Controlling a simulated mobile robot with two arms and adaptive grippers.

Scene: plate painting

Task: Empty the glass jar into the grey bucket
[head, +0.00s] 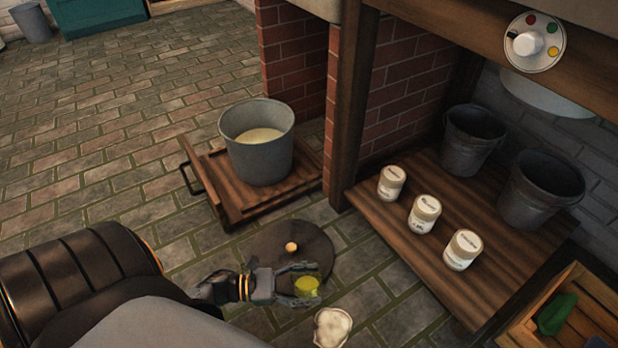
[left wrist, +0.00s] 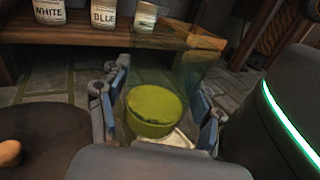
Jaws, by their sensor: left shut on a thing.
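My left gripper (head: 294,284) is shut on the glass jar (head: 307,286), which has yellow contents and is held out over the floor at the lower middle of the head view. In the left wrist view the jar's clear wall (left wrist: 160,66) shows between the blue-padded fingers (left wrist: 160,105), with a yellow-green mass inside. The grey bucket (head: 262,165) stands upright on a wooden platform, behind and left of the jar and apart from it. It holds a pale cream liquid. My right gripper is not in view.
The wooden platform (head: 240,205) has a dark handle at its left. A dark round lid-like disc (head: 290,250) with a knob lies between jar and bucket. A shelf at right holds three labelled jars (head: 424,214) and two darker buckets (head: 472,140). Floor at left is clear.

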